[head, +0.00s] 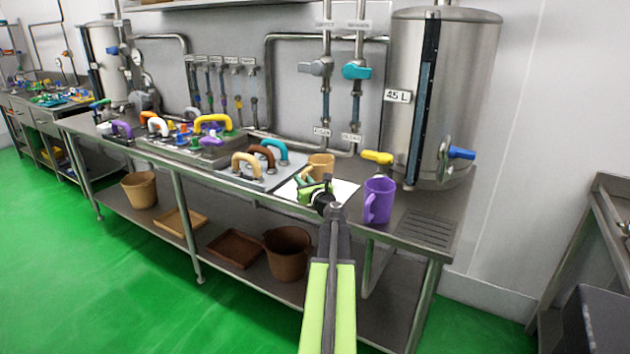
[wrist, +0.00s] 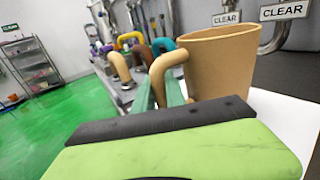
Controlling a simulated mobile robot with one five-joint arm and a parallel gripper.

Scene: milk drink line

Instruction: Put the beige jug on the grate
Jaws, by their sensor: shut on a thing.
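The beige jug (head: 321,163) is upright over the white sheet (head: 345,189) on the steel bench; I cannot tell whether it touches the sheet. My gripper (head: 313,187) is shut on the jug's handle, on the near left side. In the wrist view the jug (wrist: 218,62) is large, and its looped handle (wrist: 163,68) runs down between my green fingers (wrist: 162,97). The handle's lower part is hidden. The slotted grate (head: 426,231) is at the bench's right end and looks empty.
A purple jug (head: 379,202) stands between the beige jug and the grate. A tank (head: 450,70) with yellow (head: 377,157) and blue (head: 461,153) taps rises behind. A panel with coloured handles (head: 262,180) lies to the left. Brown containers (head: 287,252) sit on the lower shelf.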

